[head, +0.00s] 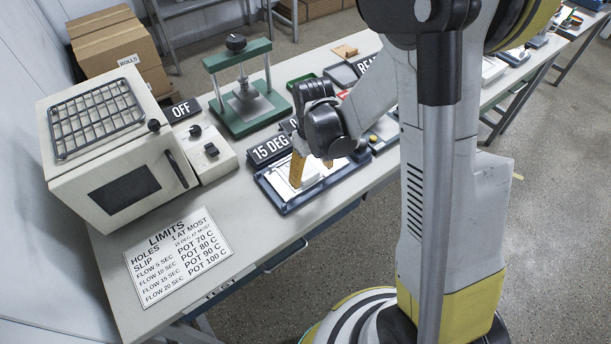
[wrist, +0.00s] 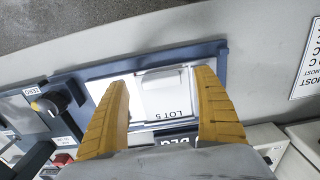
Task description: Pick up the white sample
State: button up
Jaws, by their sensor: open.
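The white sample (wrist: 165,82) shows in the wrist view as a pale block on a white sheet marked "LOT 5", between my finger tips. In the head view the white sample (head: 310,177) is partly hidden by my fingers. It rests in a dark blue tray (head: 287,208), whose rim also shows in the wrist view (wrist: 222,58). My gripper (head: 312,168) is open, pointing down over the tray with its yellow fingers on either side of the sample. The fingers also show in the wrist view (wrist: 162,82). I cannot tell whether they touch the sample.
A "15 DEG" sign (head: 270,148) stands behind the tray. A green press (head: 245,105), a small white control box (head: 212,152) and an oven (head: 115,150) are to the left. A limits sheet (head: 178,256) lies on the table. A black knob (wrist: 52,100) is beside the tray.

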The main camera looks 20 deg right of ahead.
notch_tip(320, 180, down, 3)
jog(key=shift+r, duration=0.3)
jog(key=c, duration=1.2)
jog(key=shift+r, duration=0.65)
notch_tip(320, 180, up, 3)
jog(key=shift+r+p, duration=0.1)
jog(key=shift+p, duration=0.65)
jog(key=w+d+r+p, duration=0.1)
jog(key=d+r+p, duration=0.1)
jog(key=d+r, duration=0.4)
jog(key=d, duration=0.5)
jog(key=shift+d+r, duration=0.2)
jog(key=shift+d, duration=0.05)
